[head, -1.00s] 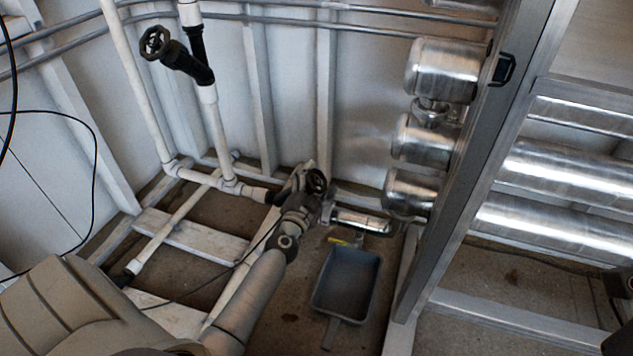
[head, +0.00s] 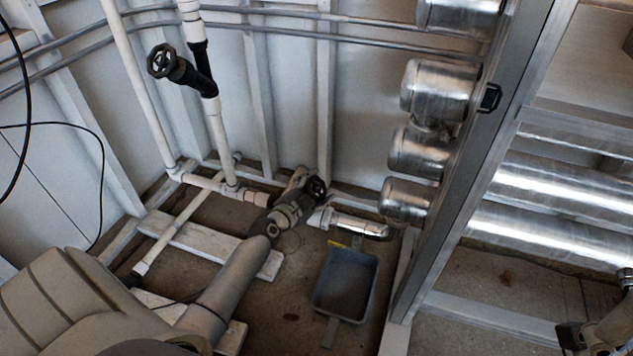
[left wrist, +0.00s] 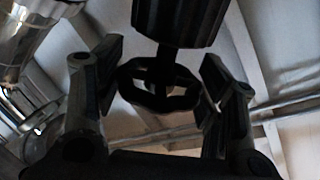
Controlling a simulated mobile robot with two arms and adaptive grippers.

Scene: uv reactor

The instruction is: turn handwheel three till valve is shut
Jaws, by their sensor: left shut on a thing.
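A dark handwheel (head: 316,188) sits on the low pipe run near the wall, in the middle of the head view. My left gripper (head: 298,203) reaches it from the lower left and partly hides it. In the left wrist view the black handwheel (left wrist: 160,84) is between the two fingers of my left gripper (left wrist: 160,78), which is shut on its rim. The dark ribbed valve body (left wrist: 178,20) is beyond the wheel. No number shows on the wheel. Part of my right gripper (head: 578,335) shows at the bottom right; its jaw state is unclear.
Another black handwheel (head: 162,60) stands higher on the white pipe at the upper left. A grey-blue dustpan-like tray (head: 345,286) lies on the floor right of my left arm. Steel tanks (head: 437,90) and a metal frame post (head: 470,160) stand to the right.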

